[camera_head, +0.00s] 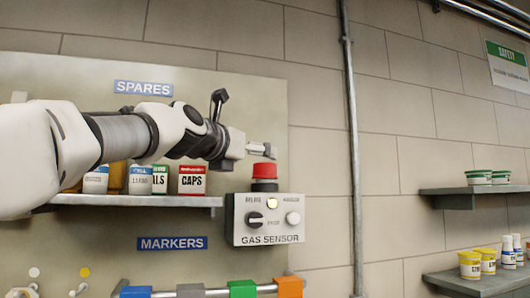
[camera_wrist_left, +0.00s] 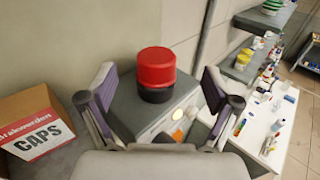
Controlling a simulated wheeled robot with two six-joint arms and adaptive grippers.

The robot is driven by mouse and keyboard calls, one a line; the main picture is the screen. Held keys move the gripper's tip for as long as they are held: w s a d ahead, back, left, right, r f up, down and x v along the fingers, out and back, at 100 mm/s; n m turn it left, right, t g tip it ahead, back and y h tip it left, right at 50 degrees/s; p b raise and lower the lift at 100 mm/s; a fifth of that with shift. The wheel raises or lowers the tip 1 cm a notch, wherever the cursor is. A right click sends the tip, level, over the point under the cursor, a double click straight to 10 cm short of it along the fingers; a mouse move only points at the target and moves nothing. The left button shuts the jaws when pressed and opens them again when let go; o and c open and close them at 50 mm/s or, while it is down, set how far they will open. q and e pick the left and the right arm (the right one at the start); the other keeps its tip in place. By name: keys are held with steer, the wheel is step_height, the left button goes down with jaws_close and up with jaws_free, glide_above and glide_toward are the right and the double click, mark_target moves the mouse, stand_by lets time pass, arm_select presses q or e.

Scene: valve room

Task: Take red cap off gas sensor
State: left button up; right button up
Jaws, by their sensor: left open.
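The red cap (camera_head: 265,171) sits on the dark top of the gas sensor (camera_head: 267,219), a grey box with a knob and round lights on the wall panel. My left gripper (camera_head: 268,150) is above the cap, close to it, with no visible contact. In the left wrist view the red cap (camera_wrist_left: 156,68) stands upright on its black base, ahead of and between the two spread fingers of my left gripper (camera_wrist_left: 160,98). The gripper is open and empty. My right gripper does not show in either view.
A shelf (camera_head: 130,200) left of the sensor holds several containers and a red-and-white CAPS box (camera_head: 192,180), which stands left of the gripper in the wrist view. A vertical pipe (camera_head: 351,150) runs down the wall to the right. Shelves with jars (camera_head: 475,190) are further right.

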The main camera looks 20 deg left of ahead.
mark_target(265, 164)
arm_select(q)
steer(key=p+x, duration=0.3)
steer(key=f+p+x, duration=0.1)
steer(key=p+x, duration=0.1)
steer(key=shift+a, duration=0.25)
steer(key=shift+w+d+r, duration=0.15)
steer(key=shift+w+r, duration=0.1)
steer(key=shift+w, duration=0.05)
steer(key=shift+w+d+f, duration=0.1)
steer(key=shift+w+f, duration=0.05)
steer(key=shift+w, duration=0.25)
steer(key=shift+w+f, duration=0.25)
steer(key=shift+w, duration=0.3)
steer(key=shift+s, duration=0.1)
steer(key=c, duration=0.7)
steer(key=shift+s+r, duration=0.15)
steer(key=shift+s, duration=0.1)
steer(key=shift+c, duration=0.9)
